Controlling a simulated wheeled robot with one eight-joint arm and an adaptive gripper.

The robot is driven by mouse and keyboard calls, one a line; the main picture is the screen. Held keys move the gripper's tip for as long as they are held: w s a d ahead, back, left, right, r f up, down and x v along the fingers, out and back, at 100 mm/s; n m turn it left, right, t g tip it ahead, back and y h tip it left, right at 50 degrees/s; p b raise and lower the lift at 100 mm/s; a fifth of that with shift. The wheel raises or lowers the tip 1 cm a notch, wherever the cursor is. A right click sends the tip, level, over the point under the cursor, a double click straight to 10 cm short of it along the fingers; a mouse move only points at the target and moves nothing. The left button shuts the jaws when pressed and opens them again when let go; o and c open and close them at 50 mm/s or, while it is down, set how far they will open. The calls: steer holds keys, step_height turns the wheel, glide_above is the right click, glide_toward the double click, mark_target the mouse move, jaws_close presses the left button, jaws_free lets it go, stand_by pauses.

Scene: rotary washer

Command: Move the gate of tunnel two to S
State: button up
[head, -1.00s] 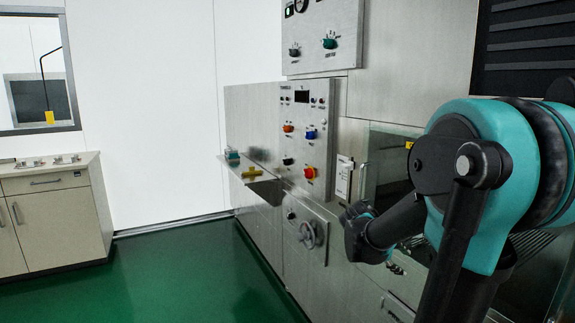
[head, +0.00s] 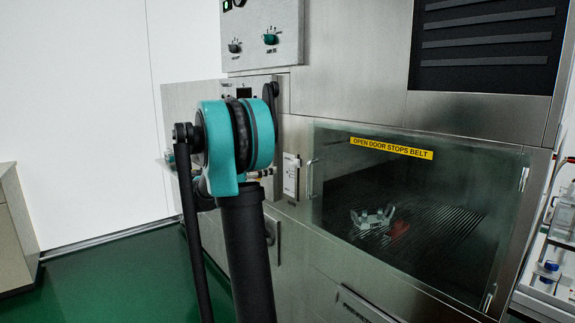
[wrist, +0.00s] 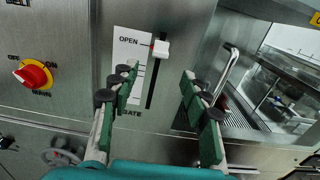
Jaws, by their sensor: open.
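In the wrist view a white gate knob (wrist: 161,48) sits at the upper part of a dark vertical slot (wrist: 150,90). It is level with the word OPEN on the white scale plate (wrist: 125,48), which has a red pointer line and several marks. GATE is printed below. The plate also shows in the head view (head: 291,175), left of the glass door. My gripper (wrist: 159,80) is open and empty. Its green-padded fingers flank the slot, with the knob beyond the tips and apparently untouched. In the head view my arm hides the gripper. The lower marks are partly hidden.
A red and yellow rotary switch (wrist: 33,75) is left of the plate. A metal door handle (wrist: 226,72) stands close to the right finger. The glass door (head: 335,200) has a yellow sign (head: 391,147). A grey handwheel (wrist: 60,157) is below left.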

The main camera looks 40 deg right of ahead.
mark_target(289, 164)
steer(key=d, duration=1.3)
steer(key=shift+w, duration=0.35)
steer(key=shift+a, duration=0.1)
jaws_close()
steer(key=shift+f, duration=0.1)
